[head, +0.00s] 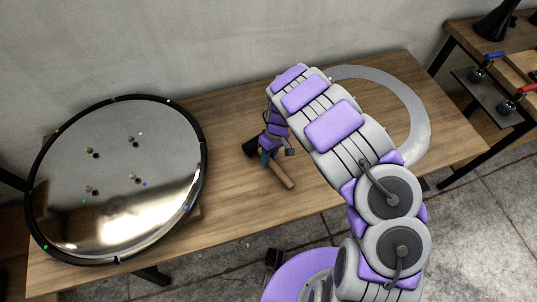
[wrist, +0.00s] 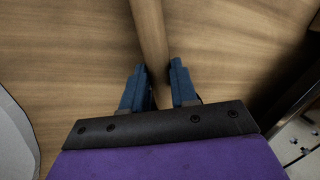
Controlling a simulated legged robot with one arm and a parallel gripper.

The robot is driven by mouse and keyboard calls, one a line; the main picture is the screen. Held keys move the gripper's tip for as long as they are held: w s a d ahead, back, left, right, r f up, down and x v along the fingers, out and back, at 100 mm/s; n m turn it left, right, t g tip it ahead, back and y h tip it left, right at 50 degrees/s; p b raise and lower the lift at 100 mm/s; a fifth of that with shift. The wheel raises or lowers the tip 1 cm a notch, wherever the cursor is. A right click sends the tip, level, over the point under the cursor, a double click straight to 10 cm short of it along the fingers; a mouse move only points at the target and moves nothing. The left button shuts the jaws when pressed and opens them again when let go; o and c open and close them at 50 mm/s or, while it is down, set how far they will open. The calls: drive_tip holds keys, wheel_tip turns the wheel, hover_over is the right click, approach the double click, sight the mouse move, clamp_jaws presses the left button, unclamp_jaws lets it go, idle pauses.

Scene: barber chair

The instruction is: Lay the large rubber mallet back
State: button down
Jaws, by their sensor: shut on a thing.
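The large rubber mallet has a black head and a light wooden handle (head: 280,173), and appears in the head view at the middle of the wooden table (head: 230,205). Its head is partly hidden by my gripper (head: 268,156). My gripper is shut on the handle close to the head, with the handle's end pointing down and right. In the wrist view the handle (wrist: 149,35) runs up between the two blue fingers of my gripper (wrist: 158,80). I cannot tell whether the mallet touches the tabletop or is slightly above it.
A large round mirror-like disc (head: 115,200) with a black rim covers the table's left part. A grey ring (head: 418,125) lies on the right part, partly behind my arm. A rack with clamps (head: 490,100) stands farther right. The front middle of the tabletop is clear.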

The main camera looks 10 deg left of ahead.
drive_tip(key=c, duration=0.8)
unclamp_jaws()
drive_tip(key=p+v, duration=0.3)
drive_tip(key=v, duration=1.4)
drive_tip(key=shift+w+r, duration=0.1)
drive_tip(key=shift+r, duration=0.05)
drive_tip(key=shift+w, duration=0.1)
